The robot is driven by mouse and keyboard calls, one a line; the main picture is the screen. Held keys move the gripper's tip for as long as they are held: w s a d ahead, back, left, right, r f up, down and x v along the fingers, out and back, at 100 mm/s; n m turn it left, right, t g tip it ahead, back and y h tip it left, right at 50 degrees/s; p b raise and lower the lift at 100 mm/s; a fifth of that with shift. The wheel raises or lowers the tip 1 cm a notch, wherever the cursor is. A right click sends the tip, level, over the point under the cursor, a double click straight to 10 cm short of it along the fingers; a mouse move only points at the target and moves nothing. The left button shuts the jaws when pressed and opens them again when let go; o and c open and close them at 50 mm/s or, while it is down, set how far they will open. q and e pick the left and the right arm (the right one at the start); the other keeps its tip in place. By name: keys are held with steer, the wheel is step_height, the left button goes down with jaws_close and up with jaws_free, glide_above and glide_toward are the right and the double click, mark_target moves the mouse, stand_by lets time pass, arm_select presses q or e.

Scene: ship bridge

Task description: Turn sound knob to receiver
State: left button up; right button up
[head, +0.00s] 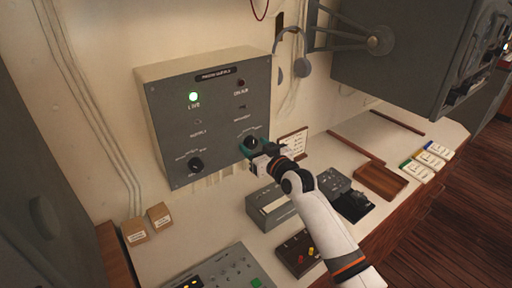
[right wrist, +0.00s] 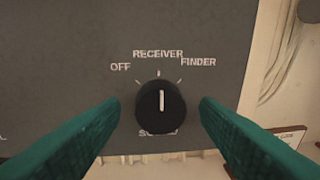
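The sound knob (right wrist: 160,106) is a round black knob with a white pointer line, on the lower right of the grey wall panel (head: 208,85). In the right wrist view its pointer stands upright, toward the middle tick below the word RECEIVER. OFF is printed to the left and FINDER to the right; the label under the knob is partly hidden. My right gripper (head: 253,148) is at the knob. Its two green fingers are open, one on each side of the knob, with a gap showing on both sides. My left gripper is not in view.
Below, the desk holds a grey box (head: 270,207), a wooden tray (head: 380,182) and a button console (head: 225,270). A headset (head: 291,50) hangs right of the panel.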

steer(key=b+v, duration=0.2)
steer(key=v, duration=1)
steer(key=shift+f, duration=0.1)
